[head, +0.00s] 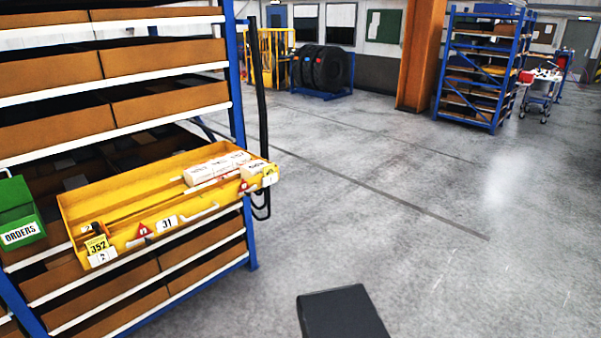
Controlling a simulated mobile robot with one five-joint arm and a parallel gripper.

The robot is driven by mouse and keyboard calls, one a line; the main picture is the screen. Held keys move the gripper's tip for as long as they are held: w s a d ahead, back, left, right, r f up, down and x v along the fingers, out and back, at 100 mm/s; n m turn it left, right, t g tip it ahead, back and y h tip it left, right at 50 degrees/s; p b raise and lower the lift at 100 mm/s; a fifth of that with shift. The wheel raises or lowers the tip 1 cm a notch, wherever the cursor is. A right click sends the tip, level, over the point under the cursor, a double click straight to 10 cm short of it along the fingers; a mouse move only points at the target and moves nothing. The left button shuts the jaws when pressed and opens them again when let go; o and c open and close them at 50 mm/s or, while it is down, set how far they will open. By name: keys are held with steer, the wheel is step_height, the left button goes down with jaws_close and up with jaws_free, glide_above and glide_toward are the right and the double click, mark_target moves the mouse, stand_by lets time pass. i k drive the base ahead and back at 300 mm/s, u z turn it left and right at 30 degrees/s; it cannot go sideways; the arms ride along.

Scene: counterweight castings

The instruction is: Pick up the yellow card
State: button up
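A yellow card (97,246) printed "352" is at the near left corner of a yellow tray (85,205). The tray sits out from the blue shelf rack on the left. A white tag (102,258) shows just below the card. I cannot tell whether the card lies on the tray or is fixed to its front. My gripper is not in view. A dark block at the bottom centre seems to be part of my own body.
A blue rack post (236,90) and dark hose (259,90) stand behind. The grey floor to the right is clear.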

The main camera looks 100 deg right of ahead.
mark_target(268, 170)
steer(key=u, duration=0.1)
steer(key=k, duration=0.95)
steer(key=z, duration=1.85)
steer(key=i, duration=1)
steer(key=z, duration=0.15)
